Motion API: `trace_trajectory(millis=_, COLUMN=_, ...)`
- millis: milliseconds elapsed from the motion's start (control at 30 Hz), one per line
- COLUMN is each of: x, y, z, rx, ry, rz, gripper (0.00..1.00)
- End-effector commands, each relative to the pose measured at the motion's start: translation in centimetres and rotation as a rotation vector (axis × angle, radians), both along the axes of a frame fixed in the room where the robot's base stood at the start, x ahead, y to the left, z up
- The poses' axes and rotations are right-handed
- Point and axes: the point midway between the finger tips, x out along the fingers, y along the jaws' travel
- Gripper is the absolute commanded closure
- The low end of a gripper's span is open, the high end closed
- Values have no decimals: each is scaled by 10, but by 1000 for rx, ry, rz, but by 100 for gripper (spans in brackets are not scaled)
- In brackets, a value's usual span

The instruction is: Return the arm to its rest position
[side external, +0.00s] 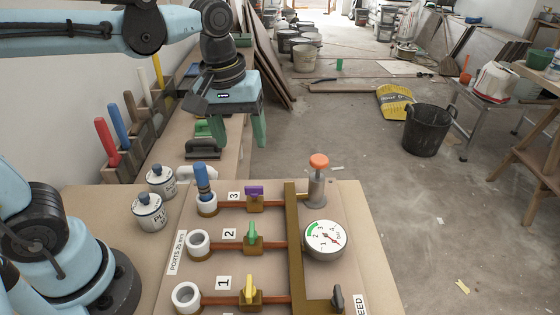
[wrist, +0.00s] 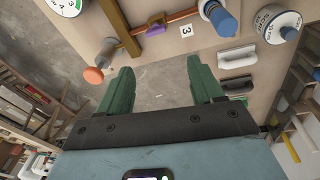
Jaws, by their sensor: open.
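My gripper (side external: 238,138) is open and empty. It hangs above the far edge of the board, apart from everything on it. In the wrist view its two green fingers (wrist: 164,80) are spread with bare floor between them. The board (side external: 275,222) carries three white ports. A blue plug (side external: 201,178) stands in port 3 (side external: 207,206), tilted slightly. Port 2 (side external: 199,245) and port 1 (side external: 186,297) have open mouths. The valve handles are purple (side external: 254,190), green (side external: 252,233) and yellow (side external: 249,290).
A pump with an orange knob (side external: 319,161) and a round gauge (side external: 325,239) stand on the board's right. Two lidded tins (side external: 150,212) stand left of the ports. A rack (side external: 140,125) of coloured-handled tools lines the wall. Open floor lies right, with a black bucket (side external: 427,130).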

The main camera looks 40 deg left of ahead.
Motion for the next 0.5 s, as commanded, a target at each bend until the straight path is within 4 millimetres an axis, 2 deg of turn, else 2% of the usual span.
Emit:
trace_trajectory(millis=300, x=-26, y=31, z=-28, rx=131, ry=-338, rz=-402, gripper=34)
trace_trajectory(millis=500, x=-32, y=40, z=-39, rx=227, ry=-448, rz=-542, gripper=34)
